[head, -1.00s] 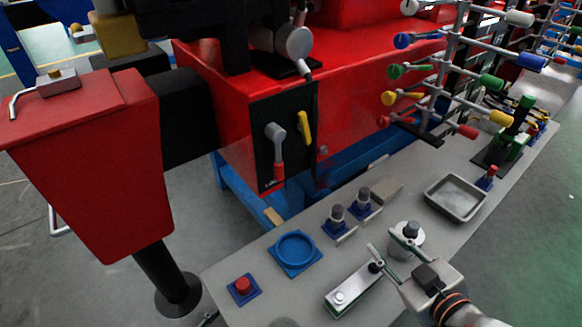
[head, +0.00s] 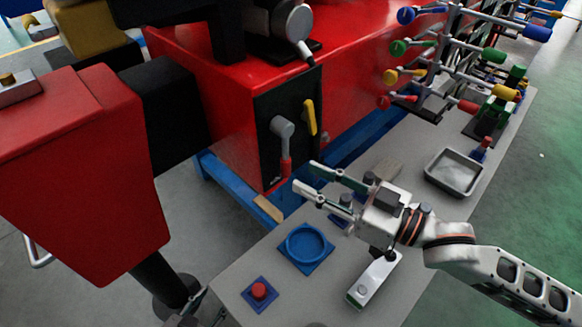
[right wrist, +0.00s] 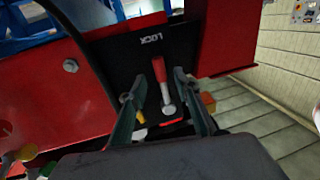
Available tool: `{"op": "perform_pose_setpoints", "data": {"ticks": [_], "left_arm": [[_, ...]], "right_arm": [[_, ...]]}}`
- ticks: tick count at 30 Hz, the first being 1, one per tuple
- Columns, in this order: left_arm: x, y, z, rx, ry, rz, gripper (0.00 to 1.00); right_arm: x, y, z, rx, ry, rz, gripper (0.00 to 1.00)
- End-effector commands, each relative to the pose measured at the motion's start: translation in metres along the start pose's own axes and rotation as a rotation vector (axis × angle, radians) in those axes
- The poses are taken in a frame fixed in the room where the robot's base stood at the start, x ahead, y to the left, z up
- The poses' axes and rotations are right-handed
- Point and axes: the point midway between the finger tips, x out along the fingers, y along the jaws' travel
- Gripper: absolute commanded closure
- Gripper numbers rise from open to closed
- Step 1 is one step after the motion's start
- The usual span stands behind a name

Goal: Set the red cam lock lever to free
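The cam lock lever (head: 283,130) has a grey arm and a red grip. It is on a black panel on the red machine, and its grip points down. In the right wrist view the red grip (right wrist: 159,70) points toward a LOCK label that reads upside down. My right gripper (head: 305,177) is open. Its tips are just right of and below the grip in the head view. In the right wrist view its two fingers (right wrist: 162,88) stand either side of the lever, with no visible contact. Part of my left gripper (head: 203,306) seems to show at the bottom edge.
A yellow lever (head: 310,117) sits right beside the red one on the panel. Below is a grey bench (head: 245,268) with a blue round holder (head: 306,246), a red button (head: 259,291) and a metal tray (head: 454,172). A rack with coloured knobs (head: 440,70) stands behind.

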Motion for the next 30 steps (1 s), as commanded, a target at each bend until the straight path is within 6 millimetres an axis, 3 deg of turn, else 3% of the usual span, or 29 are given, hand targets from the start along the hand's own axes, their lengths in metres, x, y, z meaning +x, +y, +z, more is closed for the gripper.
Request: {"op": "perform_pose_setpoints", "data": {"ticks": [9, 21, 25, 30], "left_arm": [[0.000, 0.000, 0.001, -0.001, -0.002, 0.000, 0.60], [0.000, -0.001, 0.002, 0.000, -0.002, -0.001, 0.60], [0.000, -0.001, 0.002, 0.001, -0.002, -0.001, 0.60], [0.000, -0.001, 0.001, 0.001, -0.002, -0.002, 0.60]], "right_arm": [[0.042, 0.000, -0.001, 0.001, 0.002, 0.000, 0.68], [0.050, 0.000, 0.000, -0.001, -0.001, 0.001, 0.68], [0.049, 0.000, 0.000, -0.001, -0.001, 0.001, 1.00], [0.049, 0.000, 0.000, 0.000, 0.000, 0.001, 1.00]]}}
